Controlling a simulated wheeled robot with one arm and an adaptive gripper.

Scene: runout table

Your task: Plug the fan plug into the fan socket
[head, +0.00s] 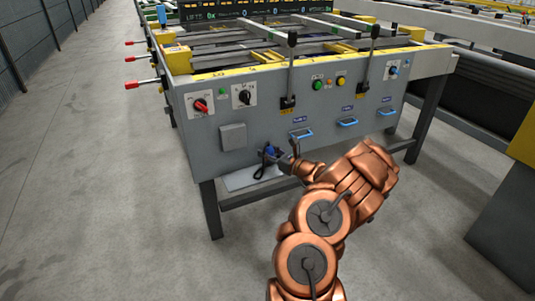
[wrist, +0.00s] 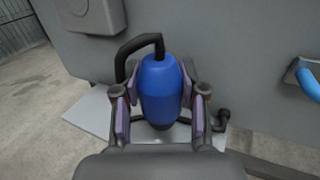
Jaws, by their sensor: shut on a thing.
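The blue fan plug (wrist: 162,90) stands between the fingers of my gripper (wrist: 160,112) in the wrist view, with the fingers pressed on its sides. A black cable bends from its top down to the left. In the head view my gripper (head: 283,160) is at the front of the grey table, and the plug (head: 270,152) shows small and blue just left of it. A light grey plate (wrist: 92,118) lies below and behind the plug. A grey box (head: 233,136) on the front panel may be the fan socket; its face is not clear.
The grey table (head: 330,112) has knobs, buttons and two upright levers on its front. Blue handles (head: 301,134) stick out to the right of the plug. A lower shelf (head: 258,177) and table legs are below. The floor at left is clear.

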